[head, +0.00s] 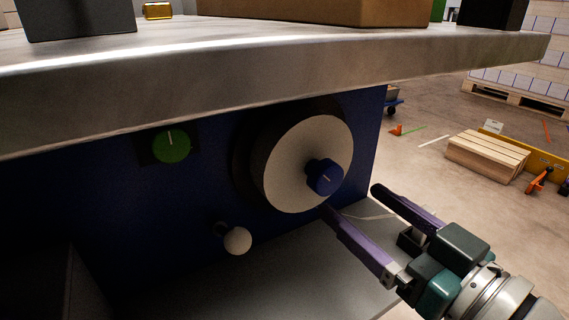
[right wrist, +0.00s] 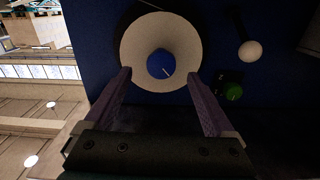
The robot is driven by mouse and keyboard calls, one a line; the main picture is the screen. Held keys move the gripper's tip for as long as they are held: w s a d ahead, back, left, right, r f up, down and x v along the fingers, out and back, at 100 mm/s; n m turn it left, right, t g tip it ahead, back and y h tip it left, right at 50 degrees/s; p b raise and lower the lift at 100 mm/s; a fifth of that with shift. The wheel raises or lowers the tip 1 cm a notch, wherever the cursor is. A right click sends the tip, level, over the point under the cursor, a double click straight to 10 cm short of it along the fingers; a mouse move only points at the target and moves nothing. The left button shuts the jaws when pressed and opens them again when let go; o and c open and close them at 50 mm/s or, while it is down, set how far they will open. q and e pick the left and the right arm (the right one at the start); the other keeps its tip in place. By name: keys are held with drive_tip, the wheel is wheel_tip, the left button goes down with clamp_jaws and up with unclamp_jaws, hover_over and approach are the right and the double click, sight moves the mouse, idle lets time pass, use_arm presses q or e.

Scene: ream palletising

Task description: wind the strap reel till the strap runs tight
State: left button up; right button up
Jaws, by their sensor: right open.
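The strap reel (head: 290,165) is a pale round disc on the dark blue panel under the bench top. A blue knob (head: 325,178) with a light mark sticks out of its face. My right gripper (head: 350,198) is open, its two purple fingers apart, just below and right of the knob. In the right wrist view the reel (right wrist: 135,60) and knob (right wrist: 160,64) lie ahead of the fingertips (right wrist: 160,74), with the knob between them in the picture. I cannot tell whether a finger touches anything. A thin pale strand, perhaps the strap, shows behind the fingers. My left gripper is not in view.
A green dial (head: 171,146) and a white ball-ended lever (head: 237,241) sit on the panel left of the reel. The metal bench top (head: 300,70) overhangs above. A grey shelf (head: 270,275) lies below. Wooden planks (head: 487,155) stand on the floor at right.

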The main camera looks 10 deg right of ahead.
sight(330, 184)
drive_tip(key=b+x, duration=0.1)
drive_tip(key=x, duration=0.4)
drive_tip(key=shift+a+f+b, duration=0.1)
drive_tip(key=shift+b, duration=0.2)
drive_tip(key=shift+w+a, duration=0.2)
drive_tip(key=shift+w, duration=0.4)
drive_tip(key=c, duration=1.1)
clamp_jaws()
